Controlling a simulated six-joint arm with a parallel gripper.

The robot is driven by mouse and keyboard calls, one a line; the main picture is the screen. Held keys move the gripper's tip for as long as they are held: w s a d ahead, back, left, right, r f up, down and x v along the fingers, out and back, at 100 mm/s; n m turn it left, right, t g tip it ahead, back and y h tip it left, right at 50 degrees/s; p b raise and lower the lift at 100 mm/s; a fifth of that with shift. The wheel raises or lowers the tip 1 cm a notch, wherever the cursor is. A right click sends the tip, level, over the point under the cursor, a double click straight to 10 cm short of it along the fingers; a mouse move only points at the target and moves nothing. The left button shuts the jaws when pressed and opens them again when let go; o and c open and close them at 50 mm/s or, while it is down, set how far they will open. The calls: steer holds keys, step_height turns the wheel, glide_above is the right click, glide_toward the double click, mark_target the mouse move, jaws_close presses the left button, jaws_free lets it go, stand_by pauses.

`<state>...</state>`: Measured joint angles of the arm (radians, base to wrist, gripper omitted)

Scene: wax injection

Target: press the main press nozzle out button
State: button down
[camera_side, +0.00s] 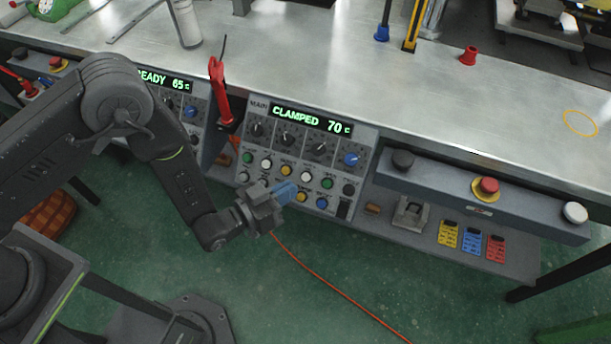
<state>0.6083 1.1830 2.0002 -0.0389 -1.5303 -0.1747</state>
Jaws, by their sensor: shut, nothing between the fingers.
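The main press panel (365,140) is a grey box under the front edge of the metal table, marked MAIN. Its green display (311,119) reads CLAMPED 70 C. Below are a row of dark knobs, one blue knob (351,159), and rows of small coloured buttons, green, white, yellow and blue. The labels are too small to read, so I cannot tell which is nozzle out. My gripper (287,192) is shut and empty, its blue fingers in front of the lower button rows. It hides part of them. I cannot tell whether it touches a button.
A second panel (176,105) reading READY 65 C is on the left, partly behind my arm. A red-handled tool (220,90) hangs between the panels. At right are a bar with a red emergency button (488,185) and yellow, blue and red tags (471,241).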

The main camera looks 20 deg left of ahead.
steer(key=shift+w+f, duration=1.45)
steer(key=shift+w, duration=0.25)
steer(key=shift+w+f, duration=1.4)
steer(key=shift+w, duration=0.3)
steer(key=shift+w, duration=0.1)
steer(key=shift+w+f, duration=0.25)
steer(key=shift+w+f, duration=0.25)
steer(key=shift+w, duration=0.05)
stand_by(0.5)
stand_by(0.4)
steer(key=shift+s+r, duration=0.55)
steer(key=shift+s, duration=0.1)
steer(key=shift+s+r, duration=1.6)
steer(key=shift+s, duration=0.3)
